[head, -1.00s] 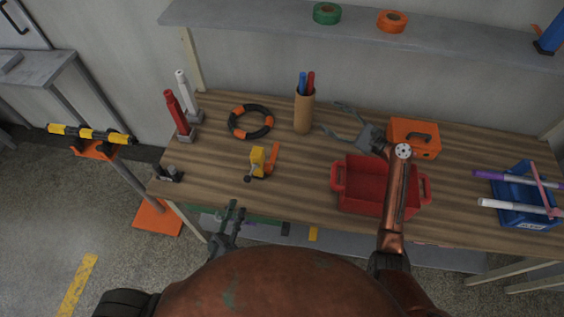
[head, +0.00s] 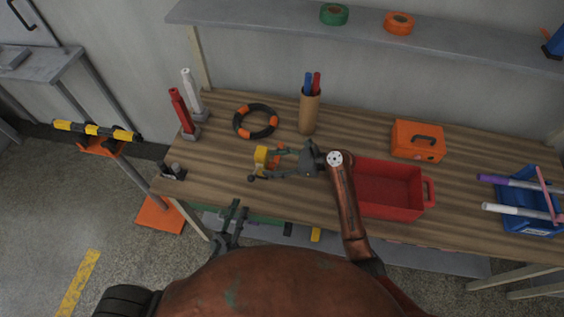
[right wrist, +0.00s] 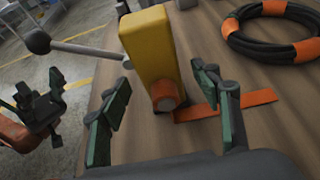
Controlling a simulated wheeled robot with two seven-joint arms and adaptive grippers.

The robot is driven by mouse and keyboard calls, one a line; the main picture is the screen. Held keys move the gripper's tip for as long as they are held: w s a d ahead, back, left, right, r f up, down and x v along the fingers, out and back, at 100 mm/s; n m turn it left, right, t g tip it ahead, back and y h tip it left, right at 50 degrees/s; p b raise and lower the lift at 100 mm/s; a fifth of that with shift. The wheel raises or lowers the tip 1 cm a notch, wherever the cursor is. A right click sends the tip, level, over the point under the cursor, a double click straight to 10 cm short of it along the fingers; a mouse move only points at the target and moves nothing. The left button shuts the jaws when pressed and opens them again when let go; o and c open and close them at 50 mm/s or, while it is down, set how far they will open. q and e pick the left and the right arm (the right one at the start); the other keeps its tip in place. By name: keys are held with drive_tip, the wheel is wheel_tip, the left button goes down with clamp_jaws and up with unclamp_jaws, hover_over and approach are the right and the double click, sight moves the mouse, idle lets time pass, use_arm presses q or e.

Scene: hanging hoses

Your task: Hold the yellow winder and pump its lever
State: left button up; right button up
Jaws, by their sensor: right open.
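The yellow winder (head: 261,155) stands on the wooden table near its front left. In the right wrist view it is an upright yellow block (right wrist: 150,50) with an orange round part low on its face. Its lever (right wrist: 85,50) sticks out to the left and ends in a dark ball knob (right wrist: 38,41). My right gripper (head: 281,163) is open, with its fingers pointing at the winder from the right. In the wrist view its fingers (right wrist: 165,100) lie on either side of the winder's near face; contact is not clear. My left gripper (head: 236,207) is open and empty at the table's front edge.
A red bin (head: 431,190) stands right of my right arm. A black-orange ring (head: 240,123), a pen cup (head: 310,115) and red and white tubes (head: 180,110) are behind the winder. An orange case (head: 405,142) is farther right. Table between winder and left edge is mostly free.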

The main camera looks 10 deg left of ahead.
sight(268, 163)
drive_tip(key=shift+x, duration=1.55)
